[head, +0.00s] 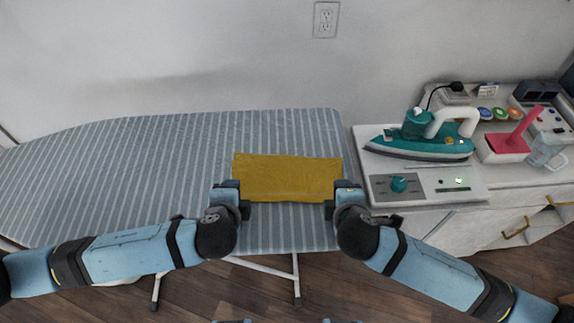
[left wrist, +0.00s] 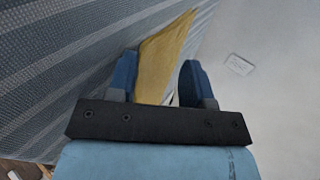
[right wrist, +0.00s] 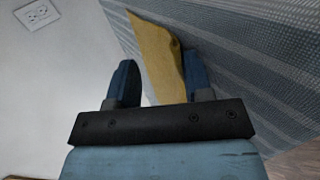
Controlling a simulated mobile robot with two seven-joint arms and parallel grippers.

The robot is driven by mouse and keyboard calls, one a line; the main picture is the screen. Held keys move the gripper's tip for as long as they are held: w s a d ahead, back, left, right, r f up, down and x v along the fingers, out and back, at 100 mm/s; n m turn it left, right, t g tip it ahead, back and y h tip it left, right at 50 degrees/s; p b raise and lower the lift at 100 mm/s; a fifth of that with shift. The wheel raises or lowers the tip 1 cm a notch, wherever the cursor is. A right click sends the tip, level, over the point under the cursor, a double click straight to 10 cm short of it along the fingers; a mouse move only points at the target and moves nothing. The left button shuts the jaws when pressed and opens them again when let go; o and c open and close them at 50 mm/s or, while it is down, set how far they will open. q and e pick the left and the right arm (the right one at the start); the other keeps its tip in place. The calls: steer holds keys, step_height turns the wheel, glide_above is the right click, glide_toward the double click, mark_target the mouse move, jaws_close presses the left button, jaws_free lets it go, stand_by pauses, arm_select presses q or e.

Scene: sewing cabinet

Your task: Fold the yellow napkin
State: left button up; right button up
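The yellow napkin (head: 287,176) lies as a wide rectangle on the striped ironing board (head: 150,150), near its right end. My left gripper (head: 238,196) is at the napkin's near left corner, and my right gripper (head: 339,194) is at its near right corner. In the left wrist view, the left fingers (left wrist: 160,80) stand apart with the napkin (left wrist: 162,55) between them, nearer the left finger. In the right wrist view, the right fingers (right wrist: 158,80) also stand apart with the napkin (right wrist: 157,58) between them, nearer the right finger. Neither gripper is closed on the cloth.
A white cabinet (head: 440,230) stands right of the board, bearing a teal iron (head: 420,145), a panel with a teal knob (head: 399,184), a red object (head: 512,140) and thread spools (head: 485,114). The wall (head: 200,50) is behind. The board's left part is clear.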

arm_select(q)
steer(key=s+r, duration=0.6)
steer(key=r, duration=0.3)
arm_select(e)
steer(key=s+r, duration=0.6)
steer(key=r, duration=0.3)
arm_select(q)
steer(key=shift+f, duration=0.1)
arm_select(e)
steer(key=shift+f, duration=0.1)
